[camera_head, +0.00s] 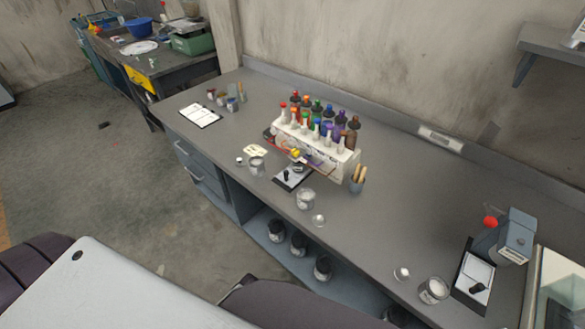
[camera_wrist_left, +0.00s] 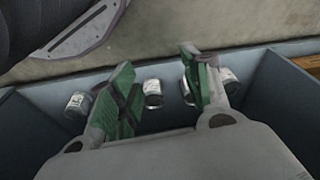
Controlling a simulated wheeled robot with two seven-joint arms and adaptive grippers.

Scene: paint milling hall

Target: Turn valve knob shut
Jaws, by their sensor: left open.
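In the head view a round red knob (camera_head: 490,222) shows at the right, at the left side of a grey-blue metal can or box (camera_head: 517,236) on the bench. I cannot tell for sure whether it is the valve knob or how far it is turned. My left gripper (camera_wrist_left: 155,62) shows in the wrist view with its two green-padded fingers apart and nothing between them. It is not visible in the head view, and the knob is not in the wrist view. My right gripper is in neither view.
Labelled jars (camera_wrist_left: 152,92) stand beyond my fingers, between blue-grey panels. Bare floor (camera_head: 90,170) lies left.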

